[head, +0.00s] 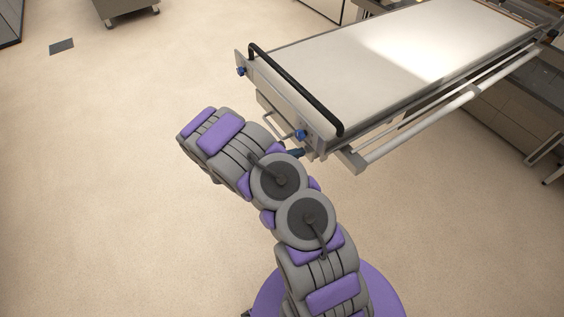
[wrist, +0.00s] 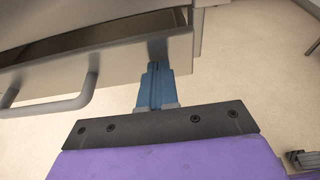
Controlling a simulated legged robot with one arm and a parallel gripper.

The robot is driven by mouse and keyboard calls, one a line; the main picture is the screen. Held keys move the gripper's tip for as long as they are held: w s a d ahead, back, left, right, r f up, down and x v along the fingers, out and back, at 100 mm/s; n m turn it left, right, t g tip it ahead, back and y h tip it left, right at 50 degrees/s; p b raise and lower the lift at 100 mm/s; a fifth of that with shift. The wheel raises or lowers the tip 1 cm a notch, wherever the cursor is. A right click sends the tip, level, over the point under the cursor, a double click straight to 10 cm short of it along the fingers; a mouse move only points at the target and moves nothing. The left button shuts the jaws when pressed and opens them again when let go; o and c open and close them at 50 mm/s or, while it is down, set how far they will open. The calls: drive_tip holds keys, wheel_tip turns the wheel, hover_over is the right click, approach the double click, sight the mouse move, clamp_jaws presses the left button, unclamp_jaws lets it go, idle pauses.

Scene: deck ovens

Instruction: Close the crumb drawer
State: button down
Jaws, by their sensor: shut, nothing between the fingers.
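The crumb drawer (wrist: 120,68) is a grey metal drawer that stands partly open in the wrist view, with its dark inside showing behind the front panel. Its bar handle (wrist: 50,108) is at the left. In the head view the drawer (head: 266,104) sticks out under the near end of the white-topped unit, partly hidden. My gripper (wrist: 157,70) has blue fingers, shut and empty. Their tips are at the drawer front, right of the handle and near the panel's right end. I cannot tell if they touch. In the head view only a bit of my gripper (head: 297,153) shows beside my arm.
The white-topped unit (head: 390,50) has a black bar (head: 295,90) across its near end and a pale rail (head: 420,125) along its right side. Steel cabinets (head: 515,105) stand at the right. A wheeled cart (head: 125,8) is at the back.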

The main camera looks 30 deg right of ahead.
drive_tip(key=d, duration=0.3)
drive_tip(key=shift+r, duration=0.1)
idle(0.3)
